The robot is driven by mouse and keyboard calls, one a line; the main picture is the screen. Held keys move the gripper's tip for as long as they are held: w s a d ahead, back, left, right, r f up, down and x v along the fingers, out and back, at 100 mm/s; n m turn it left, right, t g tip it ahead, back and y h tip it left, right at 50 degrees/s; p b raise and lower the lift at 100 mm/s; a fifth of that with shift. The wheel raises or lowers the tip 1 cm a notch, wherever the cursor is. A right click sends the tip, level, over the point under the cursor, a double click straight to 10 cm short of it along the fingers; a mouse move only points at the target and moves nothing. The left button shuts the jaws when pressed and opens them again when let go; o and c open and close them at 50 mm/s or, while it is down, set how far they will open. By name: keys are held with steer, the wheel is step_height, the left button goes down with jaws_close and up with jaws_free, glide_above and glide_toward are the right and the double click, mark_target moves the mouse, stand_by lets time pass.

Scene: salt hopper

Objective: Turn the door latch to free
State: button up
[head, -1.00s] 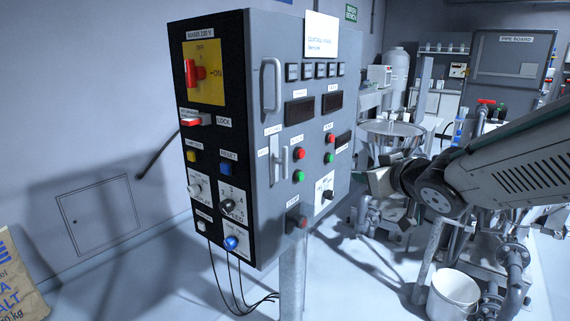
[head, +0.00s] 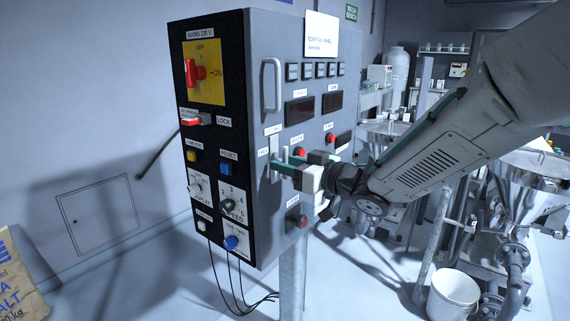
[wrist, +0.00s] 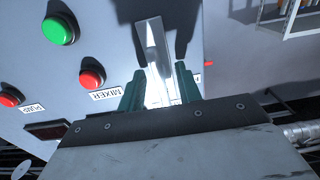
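The door latch (head: 285,154) is a pale metal lever on a plate on the grey door of the control panel, below the long door handle. Its lever stands roughly upright in the head view. My gripper (head: 284,168) is at the latch, with its green fingers reaching to the door from the right. In the wrist view the bright latch lever (wrist: 153,50) lies between the two fingertips (wrist: 160,82). The fingers stand apart on either side of it, and I see no clear grip. The lower part of the latch is hidden by the fingers in the head view.
The control panel (head: 250,110) stands on a post, with a door handle (head: 271,86), a mains switch (head: 194,72) and a stop button (head: 296,222). The red mixer button (wrist: 92,79) is close beside my fingers. A white bucket (head: 453,295) stands on the floor at right.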

steer(key=shift+w+a, duration=0.2)
steer(key=shift+a, duration=0.1)
jaws_close()
